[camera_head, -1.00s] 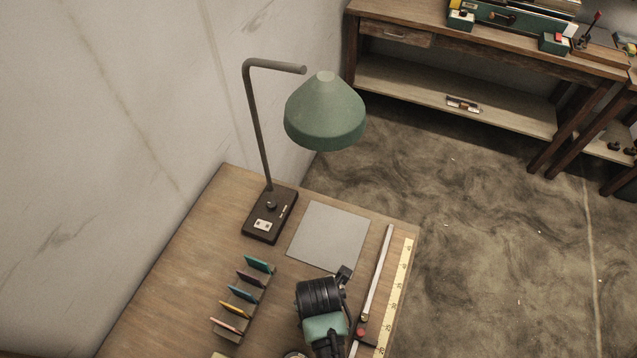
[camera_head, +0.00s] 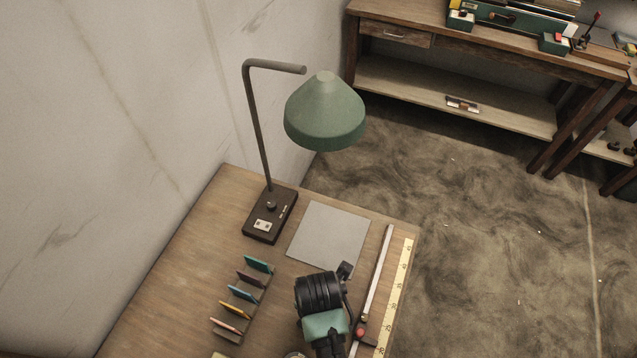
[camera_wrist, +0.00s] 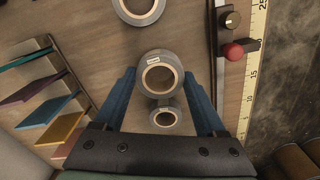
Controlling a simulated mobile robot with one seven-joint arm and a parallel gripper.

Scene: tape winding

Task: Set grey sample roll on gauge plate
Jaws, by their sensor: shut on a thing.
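In the wrist view my gripper (camera_wrist: 160,80) has its blue fingers shut on a grey roll (camera_wrist: 144,73) with a tan core and a small white label. Another grey roll (camera_wrist: 165,124) shows below the held one, and a third (camera_wrist: 122,10) is cut by the top edge. A flat grey square plate (camera_head: 327,235), which looks like the gauge plate, lies bare at the far end of the table. My fingers and the held roll are hidden behind my wrist in the head view.
A green-shaded lamp (camera_head: 325,115) stands beyond the plate, its base (camera_head: 270,216) to the plate's left. A rack of coloured cards (camera_head: 240,300) is on the left. A rail with a red knob (camera_head: 360,332) and a yellow ruler (camera_head: 395,295) run along the right table edge.

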